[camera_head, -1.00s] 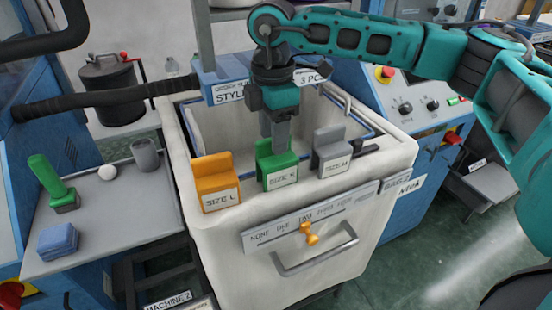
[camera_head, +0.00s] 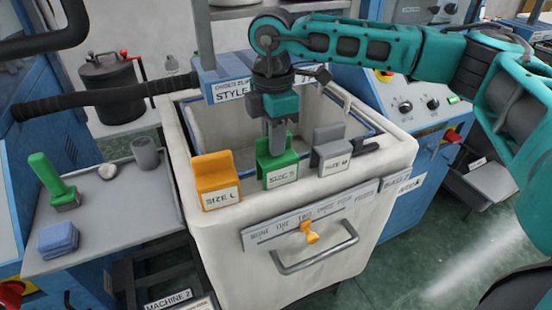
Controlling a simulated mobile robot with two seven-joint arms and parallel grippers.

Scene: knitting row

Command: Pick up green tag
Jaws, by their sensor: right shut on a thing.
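The green tag (camera_head: 280,172), labelled as a size S tag, sits on the front rim of the white bin (camera_head: 222,262). It stands between the orange size L tag (camera_head: 216,182) and the grey size M tag (camera_head: 330,152). My right gripper (camera_head: 278,145) comes down from above, and its fingers are at the green tag's upper part, shut on it. The fingertips are partly hidden by the tag. My left gripper is not in view.
A slider scale with an orange knob (camera_head: 308,232) and a grey handle (camera_head: 316,252) are on the bin's front. A blue box labelled STYLE (camera_head: 225,84) stands behind. At left, a grey shelf (camera_head: 120,215) holds a green-handled tool (camera_head: 52,182), a blue block (camera_head: 58,240) and a grey cup (camera_head: 145,153).

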